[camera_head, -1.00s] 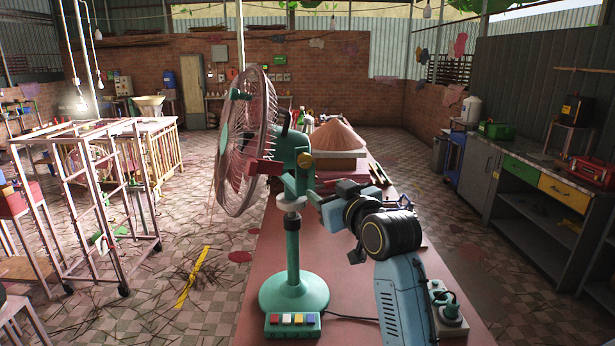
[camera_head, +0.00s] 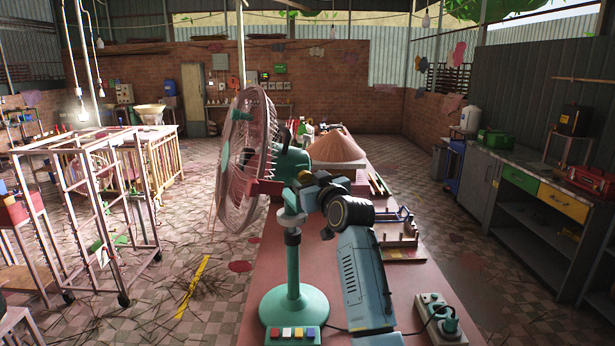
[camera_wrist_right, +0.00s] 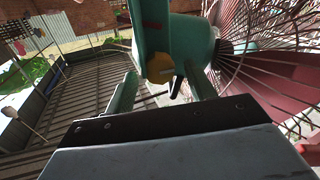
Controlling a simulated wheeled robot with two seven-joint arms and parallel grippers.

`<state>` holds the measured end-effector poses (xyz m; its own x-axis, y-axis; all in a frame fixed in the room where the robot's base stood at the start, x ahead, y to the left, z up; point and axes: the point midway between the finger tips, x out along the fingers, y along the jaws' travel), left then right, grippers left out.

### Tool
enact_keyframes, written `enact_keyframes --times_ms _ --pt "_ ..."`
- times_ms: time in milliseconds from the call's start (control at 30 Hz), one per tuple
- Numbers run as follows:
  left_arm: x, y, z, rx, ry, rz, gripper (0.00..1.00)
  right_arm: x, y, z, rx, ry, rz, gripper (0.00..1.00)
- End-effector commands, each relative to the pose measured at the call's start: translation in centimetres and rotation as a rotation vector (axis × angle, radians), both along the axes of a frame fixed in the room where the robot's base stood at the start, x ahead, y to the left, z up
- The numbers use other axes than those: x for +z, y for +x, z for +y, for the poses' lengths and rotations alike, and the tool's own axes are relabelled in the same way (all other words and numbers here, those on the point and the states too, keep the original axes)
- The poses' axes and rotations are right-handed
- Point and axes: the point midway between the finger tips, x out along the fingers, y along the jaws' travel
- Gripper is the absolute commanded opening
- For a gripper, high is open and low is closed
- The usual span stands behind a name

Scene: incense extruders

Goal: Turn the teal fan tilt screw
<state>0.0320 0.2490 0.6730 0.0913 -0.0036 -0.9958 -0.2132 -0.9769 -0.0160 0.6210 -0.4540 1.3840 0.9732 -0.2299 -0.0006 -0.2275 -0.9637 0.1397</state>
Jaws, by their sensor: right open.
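A teal desk fan (camera_head: 293,265) stands upright on the reddish table, its round caged head (camera_head: 240,150) facing left. The yellow tilt screw (camera_wrist_right: 160,68) shows on the fan's teal pivot in the right wrist view; in the head view my gripper largely covers that spot. My right gripper (camera_head: 306,188) is at the pivot, just behind the fan head. In the right wrist view its two teal fingers (camera_wrist_right: 162,90) are spread apart, with the screw beyond and roughly between them. I cannot tell whether they touch it. My left gripper is not in view.
Coloured buttons (camera_head: 292,333) sit on the fan's base. A power strip (camera_head: 440,318) with a cable lies at the table's front right. Behind stand a wooden rack (camera_head: 397,232) and a brown powder heap (camera_head: 335,146).

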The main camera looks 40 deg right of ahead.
Motion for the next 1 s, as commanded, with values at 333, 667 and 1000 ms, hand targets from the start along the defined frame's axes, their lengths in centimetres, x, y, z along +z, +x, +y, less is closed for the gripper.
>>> enact_keyframes --times_ms 333,667,1000 --pt "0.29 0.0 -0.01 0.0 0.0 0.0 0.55 0.0 1.28 -0.3 0.0 -0.001 0.0 0.55" --pt "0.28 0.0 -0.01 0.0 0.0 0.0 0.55 -0.01 1.26 -0.3 0.0 -0.001 0.0 0.34" --pt "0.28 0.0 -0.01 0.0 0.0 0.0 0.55 -0.03 1.24 -0.3 0.0 0.006 -0.001 0.1"
